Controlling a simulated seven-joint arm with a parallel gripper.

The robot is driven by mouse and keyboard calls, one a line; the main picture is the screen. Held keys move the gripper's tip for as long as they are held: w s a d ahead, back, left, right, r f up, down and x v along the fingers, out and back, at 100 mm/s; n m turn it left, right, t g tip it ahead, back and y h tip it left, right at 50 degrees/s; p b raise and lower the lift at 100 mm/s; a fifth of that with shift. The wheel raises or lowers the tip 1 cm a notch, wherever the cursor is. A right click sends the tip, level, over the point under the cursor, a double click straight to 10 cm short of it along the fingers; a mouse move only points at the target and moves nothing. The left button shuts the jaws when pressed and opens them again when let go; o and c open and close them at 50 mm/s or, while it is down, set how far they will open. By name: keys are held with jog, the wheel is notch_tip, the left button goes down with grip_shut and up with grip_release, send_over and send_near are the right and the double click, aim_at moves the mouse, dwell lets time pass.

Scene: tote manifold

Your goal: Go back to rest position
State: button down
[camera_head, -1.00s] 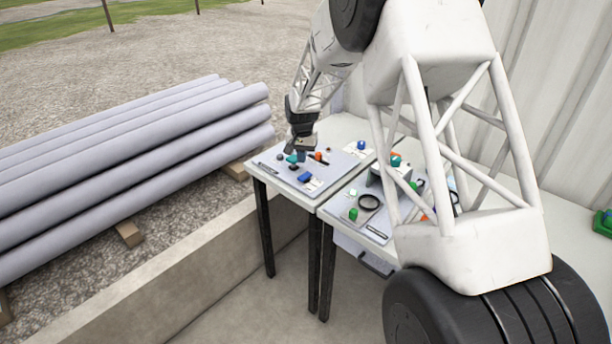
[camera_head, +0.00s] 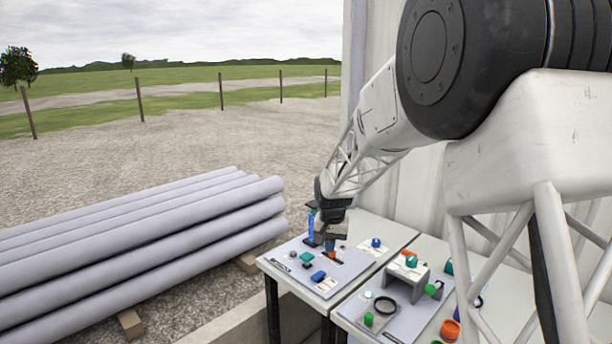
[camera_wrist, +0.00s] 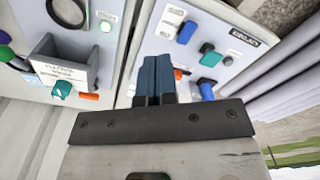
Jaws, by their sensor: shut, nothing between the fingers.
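My gripper (camera_head: 330,246) hangs above the left board (camera_head: 345,280) in the head view. Its two blue fingers (camera_wrist: 157,62) are together in the wrist view, with nothing seen between them. The arm reaches in from the upper right. A tall blue part (camera_head: 311,228) shows just left of the gripper; in the wrist view a blue part (camera_wrist: 206,90) lies right of the fingers. An orange part (camera_head: 328,255) is partly hidden under the gripper.
The left board also holds a green part (camera_head: 306,257) and a blue block (camera_head: 318,276). The right board (camera_head: 400,325) carries a grey stand (camera_head: 407,284), a black ring (camera_head: 384,304) and green parts. Grey pipes (camera_head: 150,240) lie to the left. A pale wall stands behind the tables.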

jog(key=s+d+r, duration=0.2)
jog(key=s+r, duration=0.2)
jog(key=s, duration=0.4)
jog(key=s+d+r+n+t, duration=0.1)
jog(key=s+d+r, duration=0.25)
jog(key=s, duration=0.35)
jog(key=s+d+r, duration=0.2)
jog(key=s+r, duration=0.3)
jog(key=s, duration=0.3)
jog(key=s+d, duration=0.2)
jog(key=s, duration=1)
jog(key=s+d+n+t, duration=0.1)
jog(key=s, duration=1.1)
jog(key=shift+s+d+f, duration=0.15)
jog(key=shift+d+f, duration=0.2)
